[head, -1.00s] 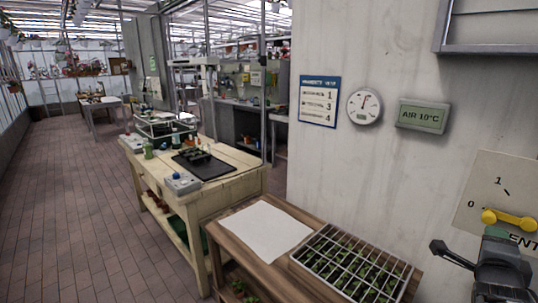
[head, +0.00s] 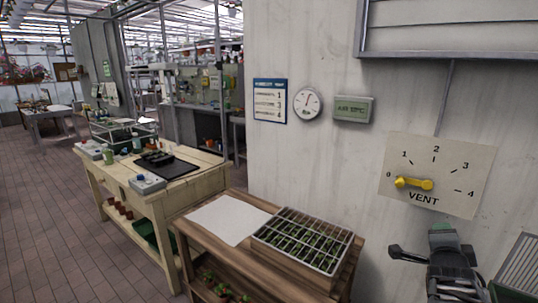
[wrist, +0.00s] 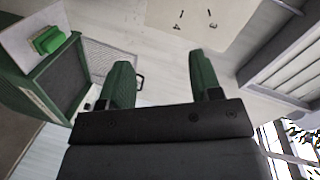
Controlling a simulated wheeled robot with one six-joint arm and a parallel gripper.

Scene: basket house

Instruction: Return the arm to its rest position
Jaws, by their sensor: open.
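My arm (head: 452,272) shows at the lower right of the head view, in front of the wall and below the vent panel (head: 455,202). My gripper (wrist: 162,82) is open in the wrist view, with its two green fingers apart and nothing between them. The yellow vent handle (head: 413,184) lies level near the 0 mark, and my arm is apart from it. Part of a pale panel with dark marks (wrist: 195,22) shows beyond the fingers in the wrist view.
A wooden bench with a seedling tray (head: 303,240) and a white sheet (head: 228,219) stands left of my arm. A green-sided cabinet (wrist: 30,92) is at the left of the wrist view. Brick floor (head: 45,225) is clear at the left.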

